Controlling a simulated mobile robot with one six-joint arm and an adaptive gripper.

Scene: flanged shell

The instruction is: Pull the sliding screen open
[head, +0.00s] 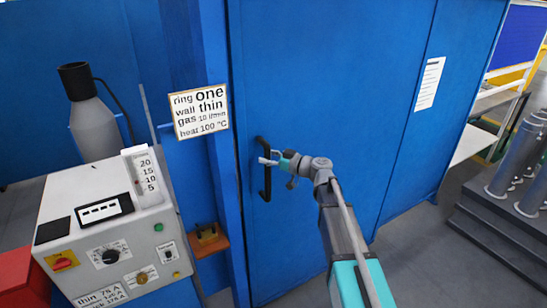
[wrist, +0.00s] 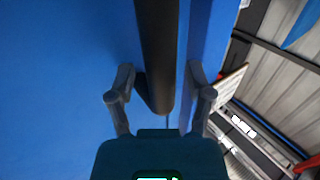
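The sliding screen (head: 330,70) is a large blue panel; its left edge meets a blue post, and no clear gap shows there. Its black upright bar handle (head: 267,183) is near that left edge. My gripper (head: 268,159) is at the handle's upper half. In the wrist view the handle (wrist: 158,45) runs between the two fingers of my gripper (wrist: 160,76). The fingers are apart, one on each side of the bar, with blue visible between each finger and the bar. Contact behind the bar cannot be seen.
A control box (head: 100,205) with dials and a grey bottle (head: 93,125) stand at left. A sign (head: 200,111) hangs on the post above an orange bracket (head: 208,240). Grey cylinders (head: 520,155) stand on a dark step at right. Floor is clear before the screen.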

